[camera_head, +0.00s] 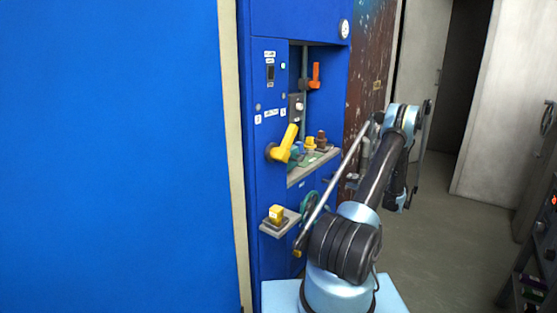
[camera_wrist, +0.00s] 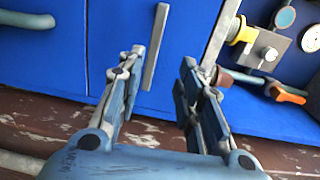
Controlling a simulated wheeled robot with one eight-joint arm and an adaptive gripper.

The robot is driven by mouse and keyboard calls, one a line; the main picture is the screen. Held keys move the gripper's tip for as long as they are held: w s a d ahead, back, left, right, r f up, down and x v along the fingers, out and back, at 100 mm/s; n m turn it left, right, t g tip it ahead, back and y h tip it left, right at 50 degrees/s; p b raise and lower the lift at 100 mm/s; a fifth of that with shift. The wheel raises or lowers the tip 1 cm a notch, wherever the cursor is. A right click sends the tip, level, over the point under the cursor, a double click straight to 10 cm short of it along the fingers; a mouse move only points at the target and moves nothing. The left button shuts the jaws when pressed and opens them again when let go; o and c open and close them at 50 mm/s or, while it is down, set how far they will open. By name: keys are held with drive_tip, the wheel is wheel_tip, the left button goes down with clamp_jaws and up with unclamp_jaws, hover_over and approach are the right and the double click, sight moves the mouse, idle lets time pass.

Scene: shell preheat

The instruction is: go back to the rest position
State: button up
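My arm stands at the lower right of the head view, bent over at the top with its wrist end hanging down. My gripper (camera_wrist: 160,68) shows in the wrist view with its two fingers well apart and nothing between them. In the head view the gripper end is small and partly hidden behind my arm, to the right of the blue control cabinet (camera_head: 268,190). In the wrist view a blue door with a grey bar handle (camera_wrist: 157,45) lies beyond the fingers. I cannot see any contact with it.
The cabinet carries a yellow lever (camera_head: 286,143), an orange handle (camera_head: 315,75), a green handwheel (camera_head: 309,204) and a small shelf (camera_head: 279,226) with a yellow-topped block. A large blue panel (camera_head: 110,150) fills the left. Open floor (camera_head: 450,240) lies right of my arm.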

drive_tip(key=s+a+r+n+g+h, duration=0.2)
drive_tip(key=s+a+r+g, duration=0.15)
drive_tip(key=a+r, duration=1.1)
drive_tip(key=s+a+r+n+g+h, duration=0.1)
drive_tip(key=s+a+r+g+h, duration=0.1)
drive_tip(key=s+a+r, duration=0.35)
drive_tip(key=s+a+r+n+g+h, duration=0.1)
drive_tip(key=s+a+r+g, duration=0.15)
drive_tip(key=s+a, duration=0.45)
drive_tip(key=s+a+n+g+h, duration=0.1)
drive_tip(key=s+a+h, duration=0.1)
drive_tip(key=s, duration=0.9)
drive_tip(key=s+a+n+h, duration=0.1)
drive_tip(key=s+a+h, duration=0.1)
drive_tip(key=s, duration=0.8)
drive_tip(key=s+d+f+n+h, duration=0.1)
drive_tip(key=s+f+h, duration=0.1)
drive_tip(key=s, duration=0.6)
drive_tip(key=s+d+f+n+h, duration=0.1)
drive_tip(key=s+f+h, duration=0.1)
drive_tip(key=s+f, duration=0.3)
drive_tip(key=s, duration=0.3)
drive_tip(key=shift+s+d+f, duration=0.2)
drive_tip(key=shift+d+f, duration=0.1)
drive_tip(key=shift+d, duration=0.1)
